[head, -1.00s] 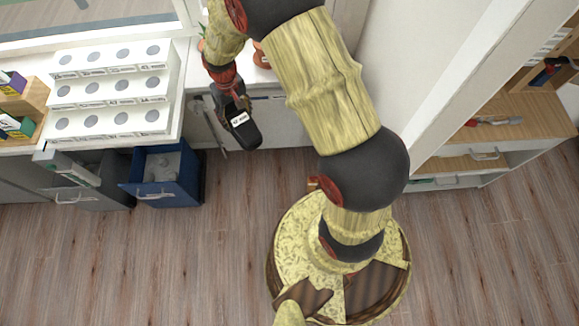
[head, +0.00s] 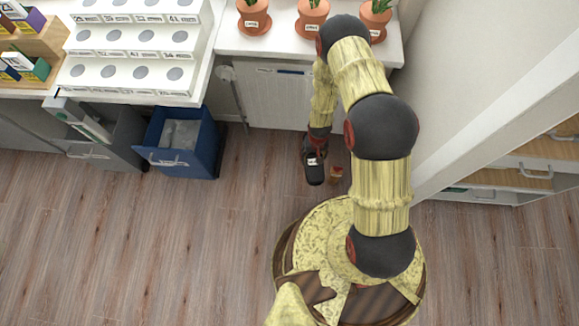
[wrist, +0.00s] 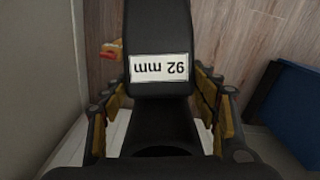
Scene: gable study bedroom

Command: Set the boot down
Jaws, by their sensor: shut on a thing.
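The boot (head: 315,173) is black with a white label, held upright-looking in front of the white cabinet. In the wrist view the boot (wrist: 160,35) fills the middle, and its label reads "92 mm" upside down. My gripper (head: 316,153) is shut on it, with yellow-padded fingers on both sides in the wrist view. The boot looks low over the wooden floor (head: 230,235); I cannot tell whether it touches it. Its underside is hidden.
A small red and tan thing (head: 336,175) lies on the floor close to the boot's right. A blue bin (head: 183,145) and an open grey drawer (head: 105,135) stand to the left. Potted plants (head: 253,18) stand on the counter. Floor at lower left is clear.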

